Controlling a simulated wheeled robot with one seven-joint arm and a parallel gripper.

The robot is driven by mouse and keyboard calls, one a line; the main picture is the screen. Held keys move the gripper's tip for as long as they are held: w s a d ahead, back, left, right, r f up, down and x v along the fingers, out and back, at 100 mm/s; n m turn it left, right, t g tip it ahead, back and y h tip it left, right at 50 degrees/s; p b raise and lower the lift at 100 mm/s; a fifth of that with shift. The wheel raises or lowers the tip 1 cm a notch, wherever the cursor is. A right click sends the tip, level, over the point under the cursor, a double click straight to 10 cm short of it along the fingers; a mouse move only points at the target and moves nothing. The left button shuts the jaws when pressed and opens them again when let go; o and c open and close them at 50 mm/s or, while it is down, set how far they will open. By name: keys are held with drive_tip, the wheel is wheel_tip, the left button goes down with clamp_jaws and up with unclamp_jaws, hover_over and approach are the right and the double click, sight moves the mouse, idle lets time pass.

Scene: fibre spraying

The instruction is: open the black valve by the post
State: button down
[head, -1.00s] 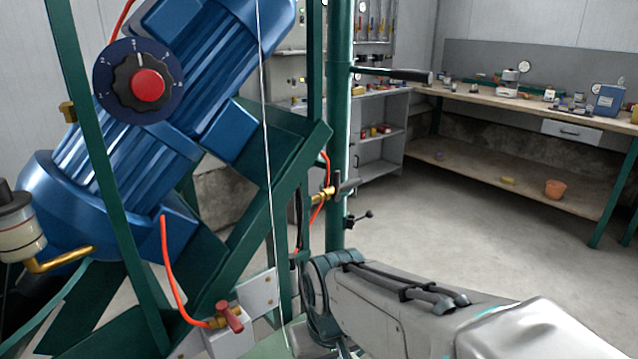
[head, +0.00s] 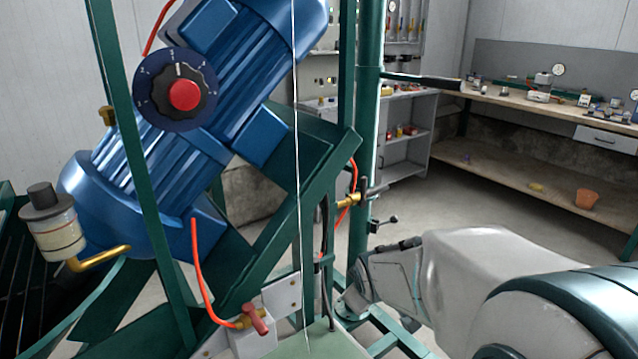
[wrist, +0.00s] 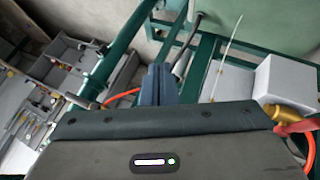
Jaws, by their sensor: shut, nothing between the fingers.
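The black valve (head: 372,190) shows in the head view, a dark handle on a brass body beside the green post (head: 367,130). An orange hose joins it. My gripper (wrist: 158,82) shows in the wrist view with its fingers shut together and empty. An orange hose (wrist: 122,98) passes just left of the fingers; I cannot make out the black valve for sure in this view. In the head view my arm reaches in low at the right, below the valve, and the fingers cannot be made out there.
A red-handled valve (head: 256,319) sits lower left on a white block; it also shows in the wrist view (wrist: 290,122). A blue motor (head: 190,130) and green frame fill the left. A black lever (head: 425,81) sticks out from the post. A workbench (head: 540,110) stands behind.

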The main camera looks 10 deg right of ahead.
sight(360, 191)
drive_tip(key=w+d+r+n+t+y+p, duration=0.4)
drive_tip(key=w+r+n+t, duration=0.5)
drive_tip(key=w+n, duration=0.3)
drive_tip(key=shift+d+n+t+y, duration=0.3)
drive_tip(key=shift+d+n+t, duration=0.15)
drive_tip(key=shift+n+t, duration=0.35)
drive_tip(key=shift+w, duration=0.15)
drive_tip(key=shift+w+d+p, duration=0.4)
drive_tip(key=shift+w+p, duration=0.1)
drive_tip(key=shift+w, duration=1.35)
drive_tip(key=shift+w+d+p, duration=0.35)
drive_tip(key=shift+w+p, duration=0.2)
drive_tip(key=shift+w, duration=1.35)
drive_tip(key=shift+w+d+p, duration=0.4)
drive_tip(key=shift+w+p, duration=0.1)
drive_tip(key=shift+w, duration=1.35)
drive_tip(key=shift+w+a, duration=0.1)
